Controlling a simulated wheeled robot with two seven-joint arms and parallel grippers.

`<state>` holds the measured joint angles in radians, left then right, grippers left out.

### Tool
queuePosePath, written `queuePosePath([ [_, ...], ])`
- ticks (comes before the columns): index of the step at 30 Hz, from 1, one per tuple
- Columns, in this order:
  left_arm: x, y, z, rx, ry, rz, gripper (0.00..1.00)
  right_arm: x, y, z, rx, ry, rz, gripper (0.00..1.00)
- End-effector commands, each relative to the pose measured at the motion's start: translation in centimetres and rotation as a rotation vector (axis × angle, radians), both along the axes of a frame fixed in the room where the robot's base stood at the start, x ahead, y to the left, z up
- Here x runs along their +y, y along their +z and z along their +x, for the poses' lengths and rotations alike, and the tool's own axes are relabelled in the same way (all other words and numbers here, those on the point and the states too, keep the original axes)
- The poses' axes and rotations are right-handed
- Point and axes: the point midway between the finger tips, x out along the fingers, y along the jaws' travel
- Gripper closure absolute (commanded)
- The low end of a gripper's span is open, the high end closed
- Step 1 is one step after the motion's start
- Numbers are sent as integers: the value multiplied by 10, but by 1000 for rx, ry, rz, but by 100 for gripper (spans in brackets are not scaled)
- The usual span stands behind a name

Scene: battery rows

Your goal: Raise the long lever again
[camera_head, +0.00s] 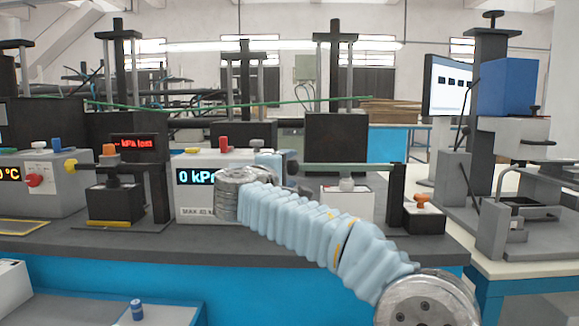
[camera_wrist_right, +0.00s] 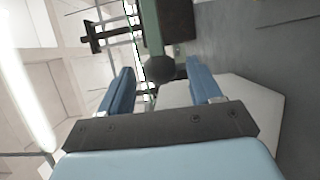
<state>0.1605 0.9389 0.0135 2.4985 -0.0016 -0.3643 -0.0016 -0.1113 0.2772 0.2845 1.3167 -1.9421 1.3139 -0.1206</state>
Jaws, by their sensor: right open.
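A dark horizontal lever (camera_head: 345,167) runs from a dark post on the right of the bench leftward to a dark round knob (camera_head: 292,168). It lies level over a small pale block (camera_head: 346,202). My right gripper (camera_head: 272,160) is just left of the knob, partly hidden by my pale blue sleeved arm. In the right wrist view my right gripper (camera_wrist_right: 160,82) is open, and the dark ball knob (camera_wrist_right: 160,69) shows between and slightly beyond its two blue fingers. Contact cannot be told. My left gripper is not in view.
A second lever (camera_head: 118,166) with a yellow knob lies level at the left. A white box (camera_head: 196,205) reading "0 kPa" stands behind my arm. An orange knob (camera_head: 422,199) sits right of the post. A press with a blue block (camera_head: 505,88) stands far right.

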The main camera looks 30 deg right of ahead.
Motion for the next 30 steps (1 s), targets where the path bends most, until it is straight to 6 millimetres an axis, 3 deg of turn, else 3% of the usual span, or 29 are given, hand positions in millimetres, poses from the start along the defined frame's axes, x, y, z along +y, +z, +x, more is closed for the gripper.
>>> queuePosePath([
  [12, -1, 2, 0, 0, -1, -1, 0, -9, 0, 7, 0, 0, 0, 36],
  [25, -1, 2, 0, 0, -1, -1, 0, -9, 0, 7, 1, 0, -1, 100],
  [30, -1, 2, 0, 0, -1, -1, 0, -9, 0, 6, 1, 0, 1, 100],
])
